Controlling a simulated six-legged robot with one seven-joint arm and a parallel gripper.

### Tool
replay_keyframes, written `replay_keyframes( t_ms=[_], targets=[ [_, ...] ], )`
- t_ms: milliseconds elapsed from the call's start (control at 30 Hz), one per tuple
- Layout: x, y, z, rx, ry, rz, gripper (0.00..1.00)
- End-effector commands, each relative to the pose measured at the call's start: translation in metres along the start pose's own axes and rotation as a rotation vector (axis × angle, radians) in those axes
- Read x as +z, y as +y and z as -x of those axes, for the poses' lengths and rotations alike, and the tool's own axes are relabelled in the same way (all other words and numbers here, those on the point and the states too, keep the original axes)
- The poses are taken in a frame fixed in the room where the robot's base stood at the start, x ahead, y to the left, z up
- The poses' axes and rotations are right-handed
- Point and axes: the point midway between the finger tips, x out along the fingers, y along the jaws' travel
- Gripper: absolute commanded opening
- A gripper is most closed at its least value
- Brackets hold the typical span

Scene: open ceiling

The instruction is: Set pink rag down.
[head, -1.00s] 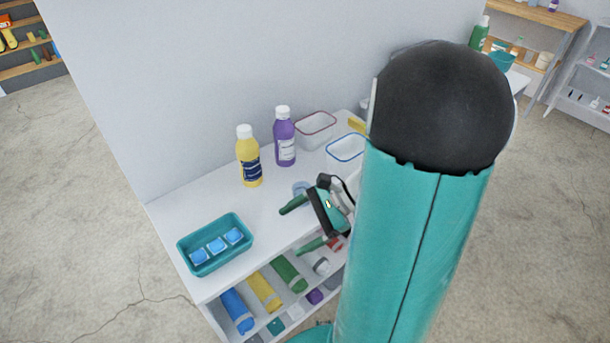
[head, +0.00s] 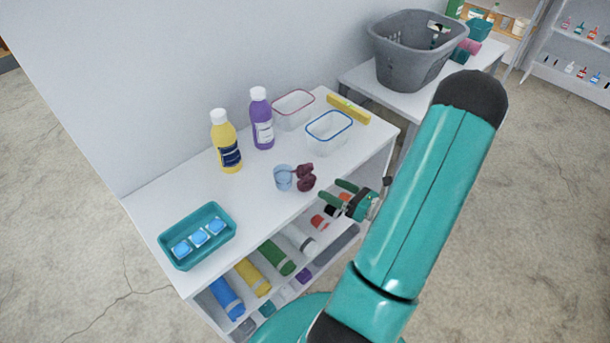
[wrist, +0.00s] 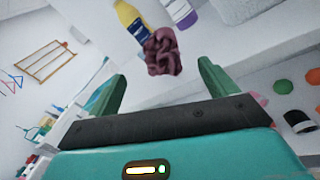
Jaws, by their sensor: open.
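A crumpled dark pink rag (head: 306,178) lies on the white table top (head: 240,215) near its front edge, right beside a light blue cup (head: 283,178). In the wrist view the rag (wrist: 162,52) shows ahead of the fingers, apart from them. My gripper (head: 345,193) is open and empty, just right of the rag at the table's front edge. Its two green fingers stand wide apart in the wrist view (wrist: 160,88), with nothing between them.
A yellow bottle (head: 226,145) and a purple bottle (head: 262,120) stand by the wall. Two clear bins, one red-rimmed (head: 294,108) and one blue-rimmed (head: 329,131), stand behind. A teal tray (head: 198,238) is at left. A grey basket (head: 412,50) sits on another table. The table's front middle is clear.

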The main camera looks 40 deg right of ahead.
Motion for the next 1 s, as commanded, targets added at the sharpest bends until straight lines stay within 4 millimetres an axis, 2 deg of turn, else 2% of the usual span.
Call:
replay_keyframes(
  t_ms=[100,200,367,633,767,967,1000],
  targets=[
    [0.0,0.001,-0.023,0.003,0.001,0.001,0.85],
    [0.0,0.0,-0.037,0.003,0.001,0.001,0.85],
    [0.001,-0.001,-0.048,0.002,0.001,0.001,0.85],
    [0.003,-0.002,-0.087,0.004,0.002,0.003,0.85],
    [0.003,-0.002,-0.096,0.002,0.001,0.002,0.85],
    [0.003,-0.002,-0.096,0.001,0.001,0.002,0.85],
    [0.003,-0.002,-0.096,0.001,0.001,0.002,0.77]
  ],
)
